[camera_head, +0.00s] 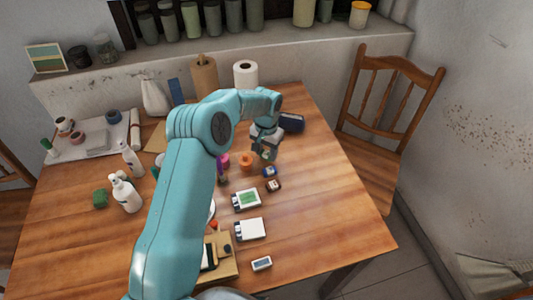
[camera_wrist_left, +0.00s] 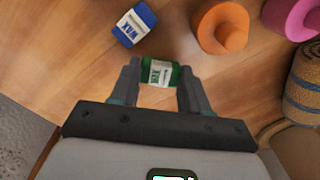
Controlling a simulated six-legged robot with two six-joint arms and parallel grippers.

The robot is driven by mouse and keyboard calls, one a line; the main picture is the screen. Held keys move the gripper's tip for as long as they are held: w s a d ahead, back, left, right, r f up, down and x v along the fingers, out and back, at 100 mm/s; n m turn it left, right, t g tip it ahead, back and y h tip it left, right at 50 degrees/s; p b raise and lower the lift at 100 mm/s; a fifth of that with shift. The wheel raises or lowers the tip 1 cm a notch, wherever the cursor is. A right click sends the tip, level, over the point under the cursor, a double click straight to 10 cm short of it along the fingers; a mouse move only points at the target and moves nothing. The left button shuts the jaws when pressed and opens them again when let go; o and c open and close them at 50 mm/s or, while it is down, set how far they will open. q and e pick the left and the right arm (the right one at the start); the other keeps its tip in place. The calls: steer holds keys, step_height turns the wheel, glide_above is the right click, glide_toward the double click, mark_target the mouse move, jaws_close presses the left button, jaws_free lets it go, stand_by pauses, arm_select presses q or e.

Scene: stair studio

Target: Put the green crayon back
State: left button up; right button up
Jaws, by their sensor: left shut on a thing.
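The green crayon (camera_wrist_left: 160,71), a short piece with a white label, is between the fingertips of my left gripper (camera_wrist_left: 159,84) in the left wrist view. The fingers are shut on its two ends. In the head view the left gripper (camera_head: 265,153) is over the right-middle part of the table, and the crayon there is small and partly hidden. A blue crayon (camera_wrist_left: 135,24) with a white label lies on the table close by; it also shows in the head view (camera_head: 270,171). My right gripper is not in view.
A green-marked white box (camera_head: 247,199), a plain white box (camera_head: 250,230) and a small box (camera_head: 262,264) lie nearer. The table's right side (camera_head: 335,215) is clear.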

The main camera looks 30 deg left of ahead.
mark_target(266, 153)
arm_select(q)
steer(key=shift+f, duration=1)
steer(key=o, duration=0.7)
steer(key=shift+f, duration=0.1)
steer(key=shift+c, duration=0.2)
step_height(266, 153, up, 12)
steer(key=shift+r+b, duration=0.25)
steer(key=shift+b, duration=0.15)
